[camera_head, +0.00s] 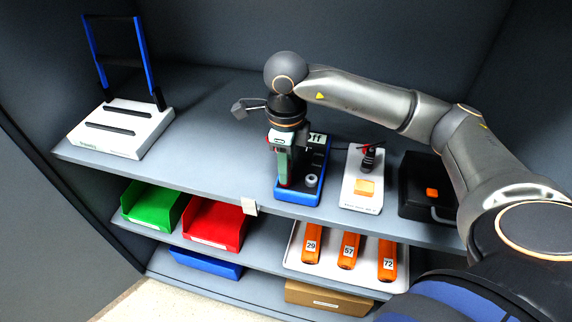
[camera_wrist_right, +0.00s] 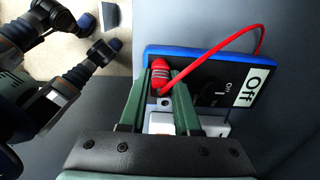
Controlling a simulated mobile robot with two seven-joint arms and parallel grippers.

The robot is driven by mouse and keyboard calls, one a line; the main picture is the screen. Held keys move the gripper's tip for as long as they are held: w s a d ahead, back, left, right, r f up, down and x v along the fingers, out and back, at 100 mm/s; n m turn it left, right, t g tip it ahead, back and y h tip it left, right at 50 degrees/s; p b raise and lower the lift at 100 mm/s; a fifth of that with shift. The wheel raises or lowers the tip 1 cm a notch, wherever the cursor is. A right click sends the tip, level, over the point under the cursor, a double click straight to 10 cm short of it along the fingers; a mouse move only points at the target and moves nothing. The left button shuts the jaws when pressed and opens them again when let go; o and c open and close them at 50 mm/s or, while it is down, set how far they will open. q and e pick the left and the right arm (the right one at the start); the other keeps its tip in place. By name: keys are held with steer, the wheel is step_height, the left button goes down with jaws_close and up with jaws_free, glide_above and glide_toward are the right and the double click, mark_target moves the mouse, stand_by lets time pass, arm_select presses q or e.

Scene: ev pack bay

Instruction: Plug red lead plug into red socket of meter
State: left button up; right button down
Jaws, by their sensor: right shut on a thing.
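My right gripper (camera_head: 284,180) points down at the left part of the blue-edged black meter (camera_head: 318,160) on the top shelf. In the right wrist view its green fingers (camera_wrist_right: 160,95) are shut on the red lead plug (camera_wrist_right: 160,72), a ribbed red piece. The red lead (camera_wrist_right: 215,52) arcs from the plug over the meter, which carries an "Off" label and a dark dial (camera_wrist_right: 218,90). The red socket cannot be made out, nor whether the plug touches it. My left gripper is outside the head view; a dark arm end (camera_wrist_right: 105,52) shows in the wrist view, its jaws unclear.
A white slotted stand (camera_head: 115,140) with a blue frame is far left. The top shelf between stand and meter is clear. Bins and a tray sit below.

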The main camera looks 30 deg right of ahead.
steer(key=shift+c, duration=0.3)
jaws_free()
stand_by(0.6)
steer(key=shift+r+p, duration=2.8)
steer(key=shift+r, duration=1.25)
